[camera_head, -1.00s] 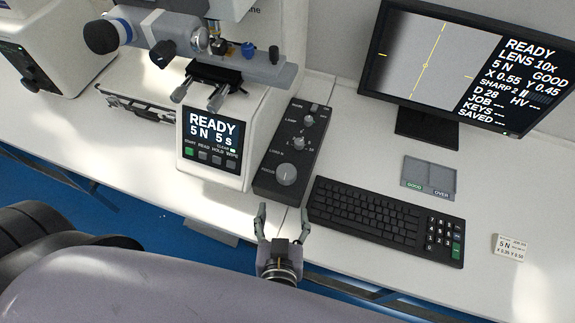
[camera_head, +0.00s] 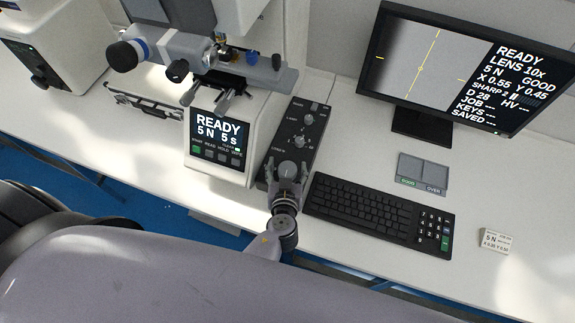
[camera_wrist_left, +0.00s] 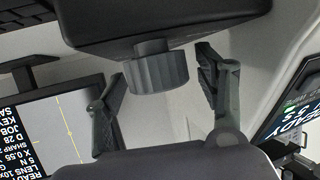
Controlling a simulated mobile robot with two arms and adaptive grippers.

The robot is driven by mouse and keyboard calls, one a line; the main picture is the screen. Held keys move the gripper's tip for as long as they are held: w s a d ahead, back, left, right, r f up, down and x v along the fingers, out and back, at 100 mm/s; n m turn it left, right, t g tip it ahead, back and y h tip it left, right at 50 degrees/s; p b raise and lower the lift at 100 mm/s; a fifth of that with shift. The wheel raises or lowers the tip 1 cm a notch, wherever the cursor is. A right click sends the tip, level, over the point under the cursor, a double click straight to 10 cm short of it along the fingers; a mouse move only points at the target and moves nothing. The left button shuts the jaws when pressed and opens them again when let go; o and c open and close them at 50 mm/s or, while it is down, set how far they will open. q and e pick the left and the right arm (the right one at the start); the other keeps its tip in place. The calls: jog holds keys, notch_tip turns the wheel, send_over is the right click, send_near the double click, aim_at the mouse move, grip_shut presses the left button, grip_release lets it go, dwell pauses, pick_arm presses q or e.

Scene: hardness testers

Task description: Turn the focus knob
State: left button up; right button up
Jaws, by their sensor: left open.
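The focus knob (camera_head: 288,171) is a round grey knob at the near end of the black control box (camera_head: 311,128). In the left wrist view the ribbed knob (camera_wrist_left: 155,70) sits between the two fingers, with a visible gap to each finger. My left gripper (camera_head: 287,172) is open around the knob, one finger on each side. It also shows in the left wrist view (camera_wrist_left: 163,85). The gripper hides part of the box's near end. My right gripper does not show.
A keyboard (camera_head: 375,208) lies right of the box. The hardness tester (camera_head: 210,170) with its READY screen stands left. Behind are a monitor (camera_head: 450,70) and a GOOD/OVER tray (camera_head: 424,168).

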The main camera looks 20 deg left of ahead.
pick_arm(q)
jog(key=c, duration=1.2)
jog(key=shift+m+h, duration=0.3)
jog(key=shift+m+t+h, duration=0.3)
jog(key=shift+m+h, duration=0.3)
jog(key=shift+h, duration=0.1)
jog(key=shift+r+m+h, duration=0.1)
jog(key=shift+m+h, duration=0.7)
jog(key=shift+h, duration=0.1)
jog(key=m+g+h+p, duration=0.1)
jog(key=m+h+p, duration=0.2)
jog(key=m+h, duration=0.1)
jog(key=shift+r+h, duration=0.1)
jog(key=shift+h, duration=0.2)
jog(key=shift+m+g+h+p, duration=0.5)
jog(key=shift+m+g+h, duration=0.1)
jog(key=shift+m+h, duration=0.35)
jog(key=shift+f+h, duration=0.2)
jog(key=shift+h, duration=0.05)
